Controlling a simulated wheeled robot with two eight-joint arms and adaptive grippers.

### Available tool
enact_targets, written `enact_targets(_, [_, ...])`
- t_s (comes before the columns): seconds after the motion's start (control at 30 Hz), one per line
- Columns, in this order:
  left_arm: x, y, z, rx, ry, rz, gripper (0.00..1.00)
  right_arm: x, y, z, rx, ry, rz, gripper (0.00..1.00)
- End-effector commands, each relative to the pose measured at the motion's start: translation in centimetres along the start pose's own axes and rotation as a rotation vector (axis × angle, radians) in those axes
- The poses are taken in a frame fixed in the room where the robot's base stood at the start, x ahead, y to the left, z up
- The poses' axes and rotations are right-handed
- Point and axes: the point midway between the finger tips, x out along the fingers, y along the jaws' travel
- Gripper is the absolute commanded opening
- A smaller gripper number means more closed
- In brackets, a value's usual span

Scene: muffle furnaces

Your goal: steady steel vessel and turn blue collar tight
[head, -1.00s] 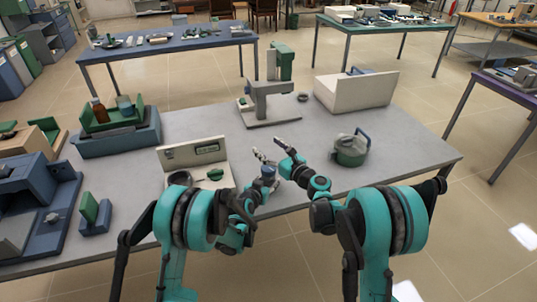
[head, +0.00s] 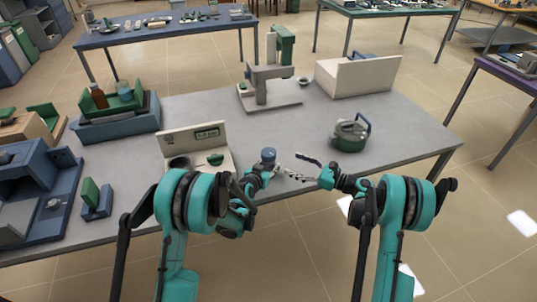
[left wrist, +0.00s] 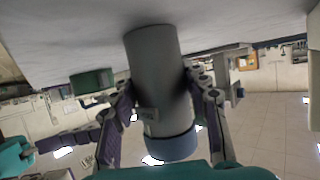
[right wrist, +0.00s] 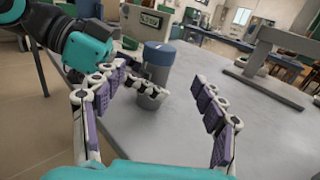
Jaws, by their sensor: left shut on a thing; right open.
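The steel vessel is a grey cylinder with a blue collar (head: 268,153) on its upper end, near the table's front edge. In the right wrist view the grey vessel body (right wrist: 156,76) is upright under the blue collar (right wrist: 159,52). My left gripper (head: 258,172) is shut around the vessel. The left wrist view, upside down, shows its fingers on both sides of the grey body (left wrist: 155,60), close to the blue collar (left wrist: 172,147). My right gripper (head: 302,168) is open and empty, to the right of the vessel and apart from it. I cannot tell whether the vessel's base touches the table.
A green kettle-like pot (head: 350,135) stands to the right. A cream panel unit (head: 195,147) is behind my left arm. A grey stand (head: 268,92) and a cream box (head: 360,76) are at the back. The table middle is clear.

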Motion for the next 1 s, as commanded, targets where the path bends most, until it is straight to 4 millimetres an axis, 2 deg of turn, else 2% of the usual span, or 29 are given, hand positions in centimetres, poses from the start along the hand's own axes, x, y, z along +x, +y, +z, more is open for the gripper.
enact_targets(0.17, [0.0,0.0,0.0,0.0,-0.001,0.0,0.0,2.7,0.2,0.0,0.0,0.0,0.008,0.7])
enact_targets(0.4, [0.0,0.0,0.0,0.0,-0.001,0.0,0.0,7.7,0.2,0.0,0.0,0.0,0.006,0.7])
enact_targets(0.6, [0.0,0.0,0.0,0.0,-0.001,0.0,0.0,10.6,0.1,0.0,0.0,0.0,0.005,0.7])
enact_targets(0.8, [0.0,0.0,0.0,0.0,-0.001,0.0,0.0,11.6,0.1,0.0,0.0,0.0,0.002,0.7])
enact_targets(1.0, [0.0,0.0,0.0,0.0,-0.001,0.0,0.0,11.6,0.1,0.0,0.0,0.0,0.002,0.7])
